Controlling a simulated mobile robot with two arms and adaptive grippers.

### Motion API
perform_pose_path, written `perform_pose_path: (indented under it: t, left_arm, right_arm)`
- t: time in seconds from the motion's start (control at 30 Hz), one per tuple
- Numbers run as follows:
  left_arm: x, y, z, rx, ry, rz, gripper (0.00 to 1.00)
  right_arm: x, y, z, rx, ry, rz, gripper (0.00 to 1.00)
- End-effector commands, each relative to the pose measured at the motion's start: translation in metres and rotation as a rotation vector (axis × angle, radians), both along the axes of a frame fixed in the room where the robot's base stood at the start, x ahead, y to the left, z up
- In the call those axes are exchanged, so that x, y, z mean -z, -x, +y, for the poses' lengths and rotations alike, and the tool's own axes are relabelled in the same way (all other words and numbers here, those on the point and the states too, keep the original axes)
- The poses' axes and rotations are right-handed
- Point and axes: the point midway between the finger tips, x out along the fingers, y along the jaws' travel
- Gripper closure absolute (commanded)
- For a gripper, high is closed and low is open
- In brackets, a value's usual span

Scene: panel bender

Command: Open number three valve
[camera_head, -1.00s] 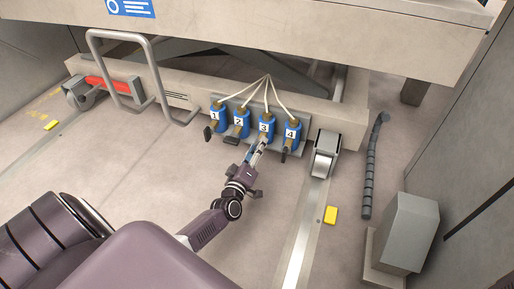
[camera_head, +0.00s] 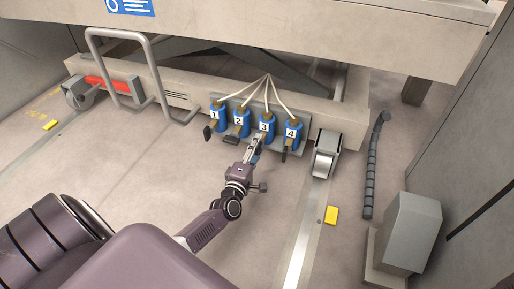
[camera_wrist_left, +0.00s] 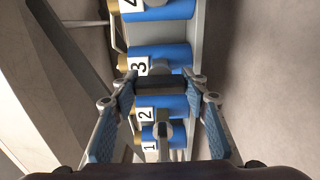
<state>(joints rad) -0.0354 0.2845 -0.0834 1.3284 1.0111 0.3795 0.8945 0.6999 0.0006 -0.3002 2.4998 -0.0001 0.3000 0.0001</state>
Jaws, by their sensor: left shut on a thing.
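Several blue valves with numbered white labels sit in a row on a grey plate under the machine. The number three valve (camera_head: 266,124) is third from the left; it also shows in the left wrist view (camera_wrist_left: 172,58). My left gripper (camera_head: 255,148) reaches up to it from below. In the left wrist view its two blue-padded fingers (camera_wrist_left: 160,85) are shut on the dark handle (camera_wrist_left: 160,84) of valve three. In the head view the gripper hides most of that handle. My right gripper is not in view.
Valve two (camera_head: 240,122) and its dark handle (camera_head: 231,141) are close on the left, valve four (camera_head: 292,132) on the right. Pale hoses run up from the valves. A caster wheel (camera_head: 325,160) stands right of the row.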

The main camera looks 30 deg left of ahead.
Motion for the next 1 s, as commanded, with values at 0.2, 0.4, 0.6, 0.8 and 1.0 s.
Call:
perform_pose_path:
  t: [0.2,0.4,0.6,0.8,1.0]
  left_arm:
    - [0.0018,0.0009,-0.0002,0.0,0.013,0.001,0.83]
    - [0.0019,0.0009,-0.0002,0.0,0.013,0.001,0.83]
    - [0.0015,0.0007,-0.0002,0.0,0.011,0.0,0.41]
    - [0.0007,0.0003,-0.0001,0.0,0.01,0.0,0.41]
    - [-0.0003,0.0001,0.0,0.0,-0.024,0.007,0.41]
  right_arm:
    - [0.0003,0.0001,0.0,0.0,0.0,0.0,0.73]
    - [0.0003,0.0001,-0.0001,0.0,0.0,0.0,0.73]
    - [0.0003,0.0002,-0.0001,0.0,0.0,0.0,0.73]
    - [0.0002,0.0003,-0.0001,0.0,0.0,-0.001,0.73]
    - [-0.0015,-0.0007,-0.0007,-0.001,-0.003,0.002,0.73]
